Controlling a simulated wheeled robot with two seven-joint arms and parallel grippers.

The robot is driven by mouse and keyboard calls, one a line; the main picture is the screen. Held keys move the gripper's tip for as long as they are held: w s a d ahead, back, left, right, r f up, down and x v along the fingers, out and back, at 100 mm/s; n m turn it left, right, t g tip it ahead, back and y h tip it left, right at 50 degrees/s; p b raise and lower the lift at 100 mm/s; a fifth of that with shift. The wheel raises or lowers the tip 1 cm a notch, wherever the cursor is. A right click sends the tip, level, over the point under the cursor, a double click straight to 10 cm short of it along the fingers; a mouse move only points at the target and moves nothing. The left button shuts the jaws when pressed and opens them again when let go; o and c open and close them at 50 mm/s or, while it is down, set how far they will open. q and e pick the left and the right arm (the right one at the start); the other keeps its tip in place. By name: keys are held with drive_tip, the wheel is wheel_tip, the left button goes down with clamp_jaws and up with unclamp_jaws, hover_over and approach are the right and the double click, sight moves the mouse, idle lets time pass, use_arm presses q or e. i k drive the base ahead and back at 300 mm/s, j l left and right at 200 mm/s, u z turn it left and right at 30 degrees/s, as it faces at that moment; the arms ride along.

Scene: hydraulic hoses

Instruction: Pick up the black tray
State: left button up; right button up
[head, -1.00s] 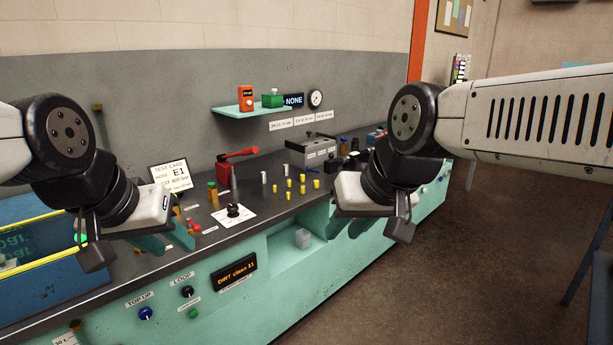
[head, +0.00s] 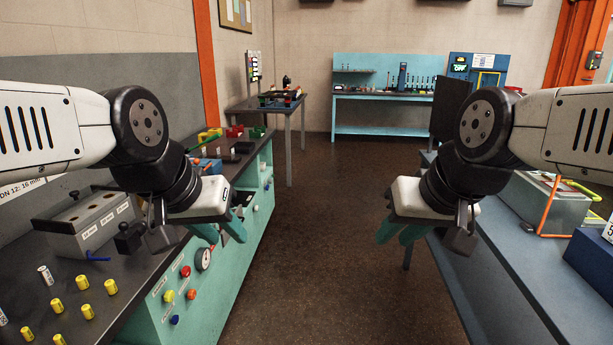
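No black tray shows clearly. A dark, tray-like thing (head: 282,101) with small coloured items lies on the small far table, too small to make out surely. My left gripper (head: 220,232) hangs empty in front of the teal bench on the left, its teal fingers apart. My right gripper (head: 398,234) hangs empty by the near edge of the blue bench on the right, its teal fingers also apart. Both are far from the small table.
The teal bench (head: 212,292) with a grey block (head: 84,222) and yellow fittings runs along the left. The blue bench (head: 505,290) with a grey case stands right. A teal workstation (head: 385,130) stands at the back wall. The brown floor (head: 325,240) between is clear.

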sight(243, 147)
drive_tip(key=i+l, duration=0.1)
drive_tip(key=i, duration=0.7)
drive_tip(key=i+l, duration=0.1)
drive_tip(key=i, duration=0.7)
drive_tip(key=i+u, duration=0.6)
drive_tip(key=u, duration=0.2)
drive_tip(key=i+l+u, duration=0.2)
drive_tip(key=u, duration=0.2)
drive_tip(key=i+l+u, duration=0.7)
drive_tip(key=u, duration=0.15)
